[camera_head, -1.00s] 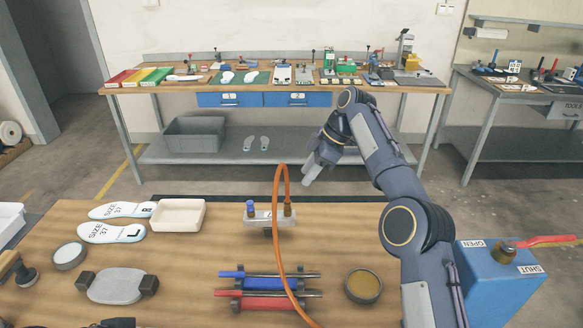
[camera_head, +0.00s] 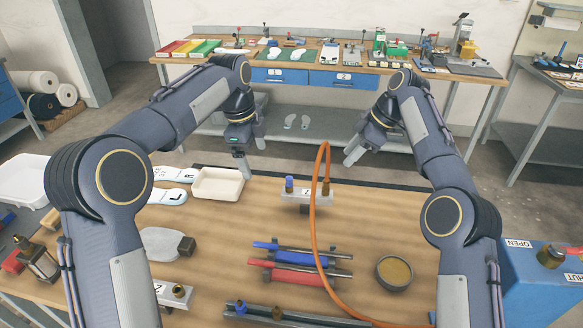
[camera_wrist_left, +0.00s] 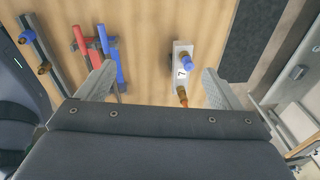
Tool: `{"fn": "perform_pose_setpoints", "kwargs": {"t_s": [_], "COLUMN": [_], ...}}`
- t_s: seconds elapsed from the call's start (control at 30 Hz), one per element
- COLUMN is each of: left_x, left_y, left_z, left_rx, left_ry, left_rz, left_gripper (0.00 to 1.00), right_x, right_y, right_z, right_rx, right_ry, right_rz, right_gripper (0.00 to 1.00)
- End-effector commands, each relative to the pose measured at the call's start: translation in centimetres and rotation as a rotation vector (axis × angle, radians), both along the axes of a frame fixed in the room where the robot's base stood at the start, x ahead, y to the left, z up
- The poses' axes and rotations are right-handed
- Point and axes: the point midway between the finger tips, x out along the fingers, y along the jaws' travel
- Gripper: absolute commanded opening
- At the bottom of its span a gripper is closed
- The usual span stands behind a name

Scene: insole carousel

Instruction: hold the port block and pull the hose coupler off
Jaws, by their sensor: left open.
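The port block (camera_head: 305,197) is a small pale block with a number label, standing on the table. A blue-topped fitting (camera_head: 289,185) stands at its left end. The brass hose coupler (camera_head: 325,189) stands at its right end, with the orange hose (camera_head: 314,225) looping from it. My left gripper (camera_head: 249,166) points down, behind and left of the block, open and empty. In the left wrist view the block (camera_wrist_left: 182,57) lies ahead of the spread fingers (camera_wrist_left: 160,82), apart from them. My right gripper (camera_head: 353,157) hangs behind and right of the coupler, touching nothing; its finger gap is unclear.
A cream tray (camera_head: 217,184) and insoles (camera_head: 167,196) lie left of the block. Red and blue rods on a rack (camera_head: 290,260) and a round tin (camera_head: 394,272) are in front. The hose runs over the rods. A blue valve box (camera_head: 530,275) stands right.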

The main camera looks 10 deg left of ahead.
Motion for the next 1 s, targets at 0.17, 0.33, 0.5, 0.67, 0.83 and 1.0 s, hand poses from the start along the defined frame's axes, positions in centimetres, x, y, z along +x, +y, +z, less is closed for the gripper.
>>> {"fn": "perform_pose_setpoints", "kwargs": {"t_s": [0.17, 0.33, 0.5, 0.67, 0.83, 1.0], "left_x": [4.8, 6.9, 7.7, 7.8, 7.7, 7.7], "left_y": [-3.6, -6.3, -7.7, -7.9, -7.9, -7.8], "left_z": [-4.0, -7.3, -9.1, -10.4, -12.9, -15.4], "left_rx": [0.085, 0.136, 0.16, 0.165, 0.165, 0.164], "left_ry": [0.032, 0.061, 0.077, 0.084, 0.084, 0.082], "left_rz": [-0.307, -0.53, -0.647, -0.677, -0.677, -0.676], "left_gripper": [0.87, 0.87, 0.87, 0.87, 0.87, 0.87], "right_x": [0.0, 0.0, 0.0, 0.0, 0.0, 0.0], "right_y": [0.0, 0.0, 0.0, 0.0, 0.0, 0.0], "right_z": [0.0, 0.0, 0.0, 0.0, 0.0, 0.0], "right_rx": [0.0, 0.0, 0.0, 0.0, 0.0, 0.0], "right_ry": [0.0, 0.0, 0.0, 0.0, 0.0, 0.0], "right_rz": [0.0, 0.0, 0.0, 0.0, 0.0, 0.0], "right_gripper": [0.36, 0.36, 0.36, 0.36, 0.36, 0.36]}}
